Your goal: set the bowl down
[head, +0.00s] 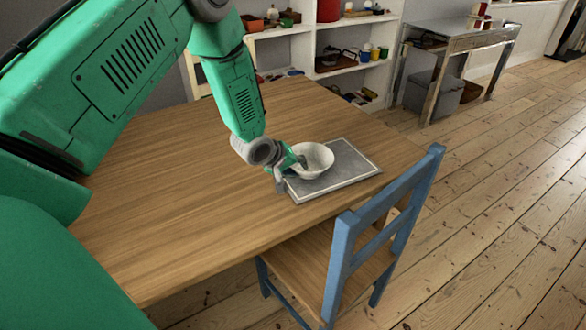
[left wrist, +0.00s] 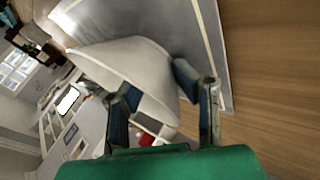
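A white bowl (head: 316,158) appears upright on the grey, light-edged tray (head: 346,176) near the table's right edge. My left gripper (head: 292,174) is at the bowl's near-left rim, with its fingers spread apart. One dark fingertip shows at the inside of the bowl and the other outside it. In the left wrist view the bowl's wall (left wrist: 120,65) lies between the open fingers of the left gripper (left wrist: 157,84); the tray (left wrist: 205,45) is behind it. Contact between bowl and tray is not clearly visible. My right gripper is not in view.
The wooden table (head: 190,200) is otherwise clear to the left. A blue chair (head: 345,250) stands close at its near right side. A white shelf (head: 350,75) and a metal-legged bench (head: 455,45) stand beyond.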

